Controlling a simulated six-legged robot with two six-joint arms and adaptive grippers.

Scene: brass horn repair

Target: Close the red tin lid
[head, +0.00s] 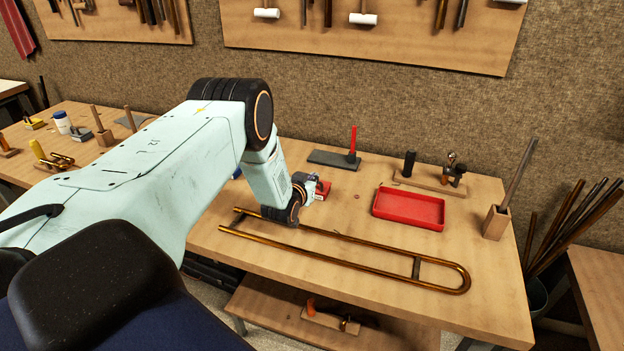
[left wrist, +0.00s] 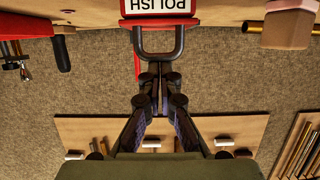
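The red tin (head: 322,189) is small in the head view, on the bench just beyond my left gripper (head: 312,187), which partly covers it. In the left wrist view, which looks upside down, the tin (left wrist: 122,23) is at the top edge with a white POLISH label and a dark grey U-shaped handle (left wrist: 179,45). My left gripper's fingers (left wrist: 158,70) are together at the bend of this handle. I cannot tell whether they touch or pinch it. The lid's position is unclear. My right gripper is not in view.
A red tray (head: 410,223) lies to the right of the tin. A long brass slide (head: 340,265) lies in front. A grey mat (head: 325,158) with an upright red-handled tool (head: 353,139) is behind. A wooden block holding a rod (head: 496,222) stands at the right end.

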